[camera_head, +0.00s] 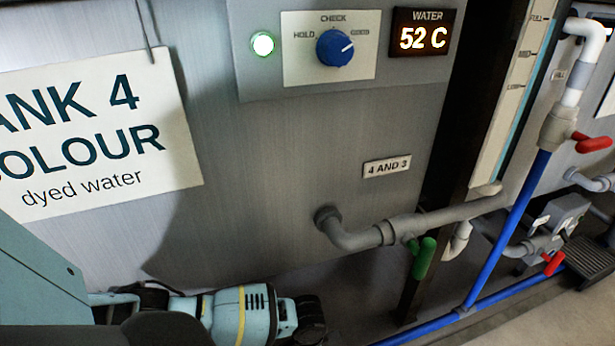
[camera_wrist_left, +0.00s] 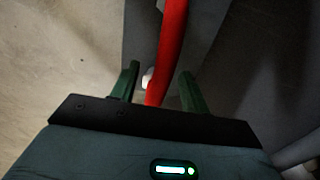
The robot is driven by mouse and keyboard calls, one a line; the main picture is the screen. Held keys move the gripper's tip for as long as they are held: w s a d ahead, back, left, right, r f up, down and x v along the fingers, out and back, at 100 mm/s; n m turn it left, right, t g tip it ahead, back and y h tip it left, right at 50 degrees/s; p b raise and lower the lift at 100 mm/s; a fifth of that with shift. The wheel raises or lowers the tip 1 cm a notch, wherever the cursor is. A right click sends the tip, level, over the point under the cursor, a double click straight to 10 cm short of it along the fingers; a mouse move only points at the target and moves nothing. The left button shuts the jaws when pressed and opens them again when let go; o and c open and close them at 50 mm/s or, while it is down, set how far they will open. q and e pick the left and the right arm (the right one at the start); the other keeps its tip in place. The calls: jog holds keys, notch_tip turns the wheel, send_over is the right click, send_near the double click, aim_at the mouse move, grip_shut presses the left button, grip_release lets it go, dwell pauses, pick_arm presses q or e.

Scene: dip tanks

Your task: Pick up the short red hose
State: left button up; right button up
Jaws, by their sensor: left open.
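A red hose (camera_wrist_left: 170,45) shows in the left wrist view, running from the top edge down between the two green fingers of my left gripper (camera_wrist_left: 159,84). The fingers are apart, with a gap on each side of the hose. I cannot tell how deep the hose sits between them. Its lower end is hidden at the gripper's dark front edge. In the head view my left arm comes in at the lower left and its fingers are not clearly visible. The hose does not show there. My right gripper is in neither view.
The grey tank front with its "Tank 4 Colour" sign (camera_head: 95,130) stands close behind my left arm. A grey pipe (camera_head: 360,237) with a green valve handle (camera_head: 424,258) juts out to the right. A blue pipe (camera_head: 510,235) and red valve handles (camera_head: 592,143) are further right.

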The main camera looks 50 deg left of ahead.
pick_arm(q)
notch_tip(320, 180, down, 4)
jog(key=b, duration=0.2)
jog(key=shift+a+f+b, duration=0.15)
jog(key=shift+f+b, duration=0.05)
jog(key=shift+b, duration=0.15)
grip_shut()
